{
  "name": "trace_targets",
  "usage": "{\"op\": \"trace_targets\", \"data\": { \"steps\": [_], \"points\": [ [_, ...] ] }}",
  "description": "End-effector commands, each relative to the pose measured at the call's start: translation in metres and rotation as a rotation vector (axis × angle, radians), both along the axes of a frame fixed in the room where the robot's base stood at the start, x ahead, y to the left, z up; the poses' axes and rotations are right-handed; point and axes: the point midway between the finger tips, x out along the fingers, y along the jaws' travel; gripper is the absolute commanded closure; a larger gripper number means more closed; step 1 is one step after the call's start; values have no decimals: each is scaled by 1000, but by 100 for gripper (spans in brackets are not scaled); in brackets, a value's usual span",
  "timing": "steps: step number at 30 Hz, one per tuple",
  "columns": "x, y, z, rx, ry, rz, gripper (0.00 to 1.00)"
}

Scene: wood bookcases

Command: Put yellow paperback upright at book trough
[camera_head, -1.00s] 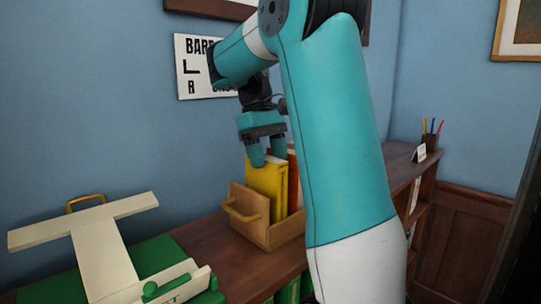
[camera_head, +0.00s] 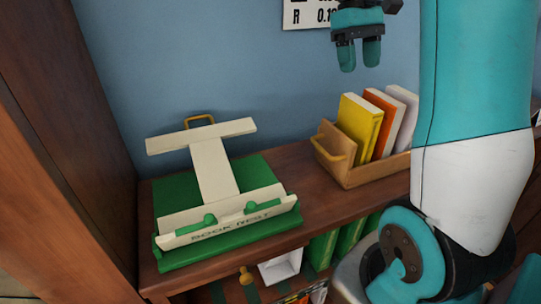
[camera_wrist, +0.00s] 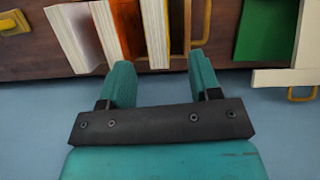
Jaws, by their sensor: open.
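The wooden book trough (camera_head: 352,177) stands on the shelf top, right of centre in the head view. The yellow paperback (camera_head: 359,121) stands in it at the left end, upright with a slight lean, beside an orange book. In the wrist view the yellow paperback (camera_wrist: 155,30) shows near the top centre, pages toward the camera, and the trough's end wall (camera_wrist: 180,30) is beside it. My gripper (camera_head: 359,57) is open and empty, above the trough and apart from the book. In the wrist view its two fingers (camera_wrist: 161,75) are spread with nothing between them.
An orange book (camera_head: 382,118) and a white book (camera_head: 404,110) also stand in the trough. A cream book rest (camera_head: 215,165) sits on a green base (camera_head: 170,203) to the left. Bare wood shelf top (camera_head: 300,180) lies between them. The blue wall is close behind.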

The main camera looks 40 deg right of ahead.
Motion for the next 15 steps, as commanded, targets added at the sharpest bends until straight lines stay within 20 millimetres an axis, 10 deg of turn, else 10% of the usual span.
{"op": "trace_targets", "data": {
  "steps": [8,15],
  "points": [
    [5,149,-42,-31,-227,502,43],
    [-77,304,-75,298,-432,703,43]
  ]
}}
